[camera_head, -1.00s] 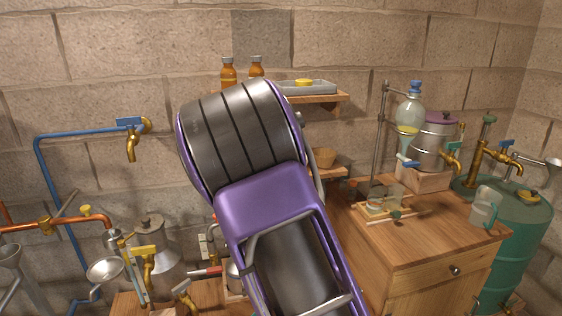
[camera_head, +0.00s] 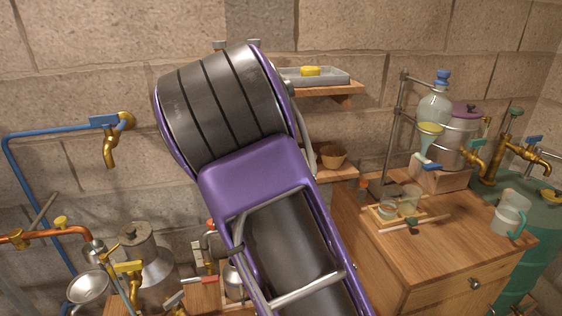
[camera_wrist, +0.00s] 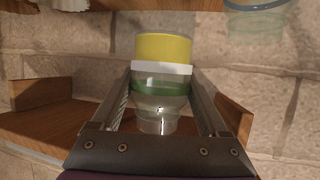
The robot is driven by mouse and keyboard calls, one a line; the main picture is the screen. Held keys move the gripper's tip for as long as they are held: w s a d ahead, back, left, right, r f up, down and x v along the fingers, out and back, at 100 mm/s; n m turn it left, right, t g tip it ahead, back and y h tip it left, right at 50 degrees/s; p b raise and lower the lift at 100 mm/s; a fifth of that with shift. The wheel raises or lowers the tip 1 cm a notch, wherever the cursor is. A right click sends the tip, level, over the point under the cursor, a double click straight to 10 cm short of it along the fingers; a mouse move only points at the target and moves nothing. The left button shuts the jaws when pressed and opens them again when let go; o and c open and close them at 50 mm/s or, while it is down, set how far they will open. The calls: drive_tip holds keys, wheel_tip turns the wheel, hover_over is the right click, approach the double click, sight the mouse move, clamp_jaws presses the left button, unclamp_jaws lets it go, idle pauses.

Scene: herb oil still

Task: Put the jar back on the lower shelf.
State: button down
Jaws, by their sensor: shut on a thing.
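In the wrist view, a glass jar (camera_wrist: 160,85) with a yellow end, a white band and a green band is between the two fingers of my gripper (camera_wrist: 163,100).
A wooden cabinet (camera_head: 440,255) with glassware stands at the right. A brass tap (camera_head: 110,150) is at the left.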

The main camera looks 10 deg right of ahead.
wheel_tip(320, 180, down, 10)
drive_tip(key=shift+r+b, duration=0.1)
drive_tip(key=shift+b, duration=0.65)
drive_tip(key=shift+f, duration=0.3)
drive_tip(key=shift+c, duration=0.8)
unclamp_jaws()
drive_tip(key=shift+r, duration=0.1)
drive_tip(key=shift+r, duration=0.15)
drive_tip(key=p+v, duration=0.1)
drive_tip(key=v, duration=1.1)
drive_tip(key=shift+s, duration=0.15)
